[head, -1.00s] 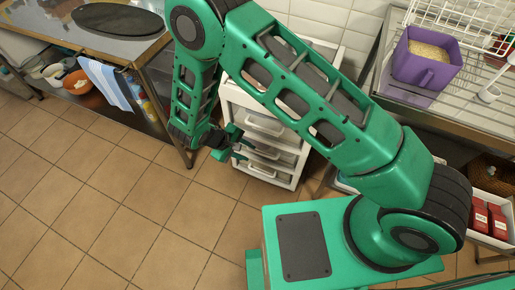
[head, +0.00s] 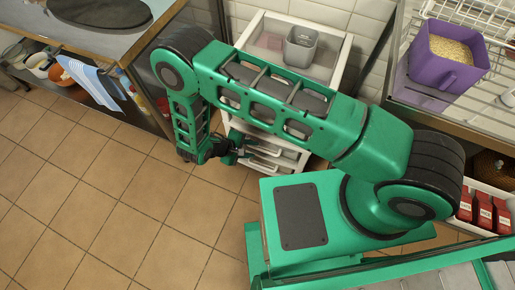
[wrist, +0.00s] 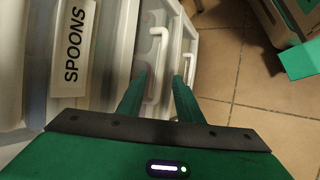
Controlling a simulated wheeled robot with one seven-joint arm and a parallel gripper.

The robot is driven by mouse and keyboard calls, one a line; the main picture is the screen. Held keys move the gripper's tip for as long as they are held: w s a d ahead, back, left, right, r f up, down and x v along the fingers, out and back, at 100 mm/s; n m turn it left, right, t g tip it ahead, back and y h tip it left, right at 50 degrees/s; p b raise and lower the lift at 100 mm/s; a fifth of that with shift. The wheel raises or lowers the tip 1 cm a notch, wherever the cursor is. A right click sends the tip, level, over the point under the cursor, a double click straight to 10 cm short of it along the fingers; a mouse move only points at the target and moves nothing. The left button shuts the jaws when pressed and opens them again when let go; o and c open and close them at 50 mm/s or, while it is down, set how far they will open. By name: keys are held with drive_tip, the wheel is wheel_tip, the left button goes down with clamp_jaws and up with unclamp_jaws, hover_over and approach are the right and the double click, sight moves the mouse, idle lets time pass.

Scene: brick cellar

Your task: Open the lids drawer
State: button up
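The white drawer unit (head: 318,68) stands against the tiled wall, with several drawers and pale bar handles partly hidden behind my arm. In the wrist view a drawer front carries a label reading SPOONS (wrist: 73,62). Beyond it are one drawer handle (wrist: 160,62) and, farther right, another handle (wrist: 189,68). No label reading lids is visible. My gripper (head: 243,152) is low in front of the drawer fronts. In the wrist view my gripper (wrist: 159,82) is open, with the nearer handle appearing between its fingers; I cannot tell whether they touch it.
A grey container (head: 300,46) stands on top of the unit. A wire rack with a purple bin (head: 440,58) is at right. The tiled floor (head: 120,200) at front left is clear.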

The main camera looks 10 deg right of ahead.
sight(261, 150)
drive_tip(key=shift+x, duration=2.65)
drive_tip(key=shift+c, duration=0.4)
clamp_jaws()
